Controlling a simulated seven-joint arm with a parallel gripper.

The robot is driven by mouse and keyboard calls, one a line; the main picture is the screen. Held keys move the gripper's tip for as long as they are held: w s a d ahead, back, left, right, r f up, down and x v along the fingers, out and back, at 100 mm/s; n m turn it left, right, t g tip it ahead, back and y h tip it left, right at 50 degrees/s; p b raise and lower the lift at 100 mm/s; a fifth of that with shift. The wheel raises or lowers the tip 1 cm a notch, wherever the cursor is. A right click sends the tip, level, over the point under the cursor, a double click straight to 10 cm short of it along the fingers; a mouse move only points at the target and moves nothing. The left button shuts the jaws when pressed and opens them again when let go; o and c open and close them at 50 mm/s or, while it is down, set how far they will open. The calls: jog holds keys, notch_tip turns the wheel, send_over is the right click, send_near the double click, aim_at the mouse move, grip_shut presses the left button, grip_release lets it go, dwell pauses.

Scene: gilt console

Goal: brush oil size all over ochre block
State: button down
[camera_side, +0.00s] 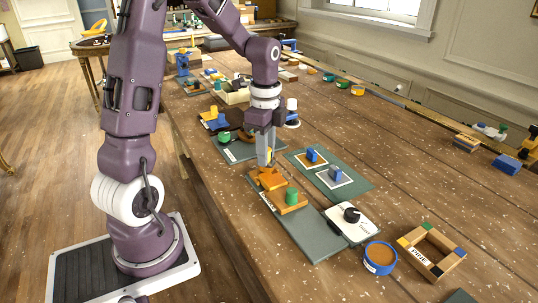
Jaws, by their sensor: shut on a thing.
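Any oil size on the ochre surfaces is too small to make out.
A white tray (362,230) with a black-topped item (351,215) adjoins the mat. A blue-banded round tub (380,258) and a wooden frame (448,263) stand to the right. A second mat (354,190) behind holds blue-knobbed blocks. The table's middle right is clear.

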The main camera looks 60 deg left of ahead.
jog(key=shift+w, duration=0.35)
jog(key=shift+w+d, duration=0.1)
jog(key=shift+d, duration=3.4)
jog(key=shift+a, duration=3.5)
jog(key=shift+d, duration=3.55)
notch_tip(320, 180, up, 8)
jog(key=shift+f, duration=0.1)
